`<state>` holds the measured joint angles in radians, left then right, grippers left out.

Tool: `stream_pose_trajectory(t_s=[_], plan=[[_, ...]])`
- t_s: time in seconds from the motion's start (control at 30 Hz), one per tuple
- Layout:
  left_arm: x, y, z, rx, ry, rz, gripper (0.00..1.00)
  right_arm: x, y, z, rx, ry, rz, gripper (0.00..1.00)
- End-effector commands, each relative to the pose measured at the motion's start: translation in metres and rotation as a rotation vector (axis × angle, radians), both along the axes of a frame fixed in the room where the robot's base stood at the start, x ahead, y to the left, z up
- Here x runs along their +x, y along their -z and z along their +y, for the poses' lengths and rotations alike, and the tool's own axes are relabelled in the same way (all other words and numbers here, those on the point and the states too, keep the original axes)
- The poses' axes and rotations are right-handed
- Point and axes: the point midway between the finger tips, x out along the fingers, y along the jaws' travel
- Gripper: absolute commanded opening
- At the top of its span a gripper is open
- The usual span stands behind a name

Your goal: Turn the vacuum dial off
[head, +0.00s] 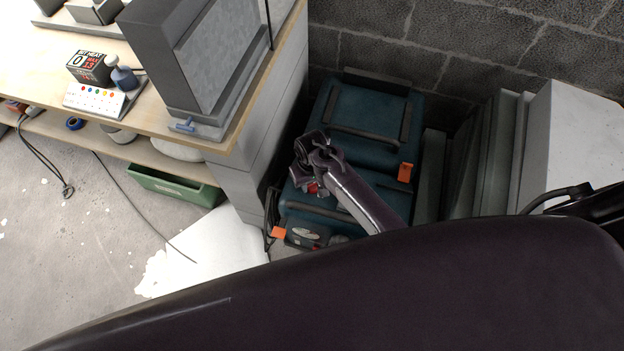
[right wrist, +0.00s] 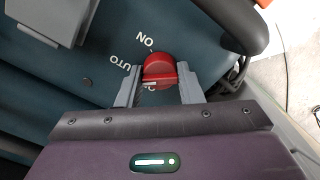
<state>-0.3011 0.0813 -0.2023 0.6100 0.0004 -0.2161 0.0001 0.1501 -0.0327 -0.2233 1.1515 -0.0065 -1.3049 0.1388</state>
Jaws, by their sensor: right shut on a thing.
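The red vacuum dial (right wrist: 160,70) sits on the dark teal face of the vacuum, with the words ON and AUTO readable beside it in the right wrist view. The vacuum (head: 363,130) stands on the floor between the workbench and the wall in the head view. My right gripper (right wrist: 160,82) is shut on the dial, one grey finger on each side. In the head view my right gripper (head: 310,186) reaches down to the vacuum's front, where a bit of red shows. The dial's lower part and any OFF mark are hidden by the gripper. My left gripper is not in view.
Grey panels (head: 535,140) lean at the right. A cable crosses the floor.

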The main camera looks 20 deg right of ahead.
Motion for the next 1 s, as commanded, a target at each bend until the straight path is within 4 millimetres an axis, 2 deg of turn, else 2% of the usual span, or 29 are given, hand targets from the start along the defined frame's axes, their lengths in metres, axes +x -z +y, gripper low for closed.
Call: stream_pose_trajectory(t_s=[0.03,0.1,0.4,0.7,1.0], plan=[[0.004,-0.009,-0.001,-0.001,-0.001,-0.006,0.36,0.000,-0.004,-0.001,-0.002,-0.037,0.002,0.10],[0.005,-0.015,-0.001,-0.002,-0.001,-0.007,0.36,0.000,-0.005,-0.001,-0.002,-0.098,0.001,0.10],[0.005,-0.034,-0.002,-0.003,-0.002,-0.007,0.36,0.000,-0.003,-0.001,-0.002,-0.384,0.003,0.10],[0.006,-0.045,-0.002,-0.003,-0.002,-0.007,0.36,0.001,-0.002,-0.001,-0.002,-0.645,0.001,0.10],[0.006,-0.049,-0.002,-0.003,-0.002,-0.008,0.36,0.000,-0.001,-0.001,-0.002,-0.822,0.001,0.10]])
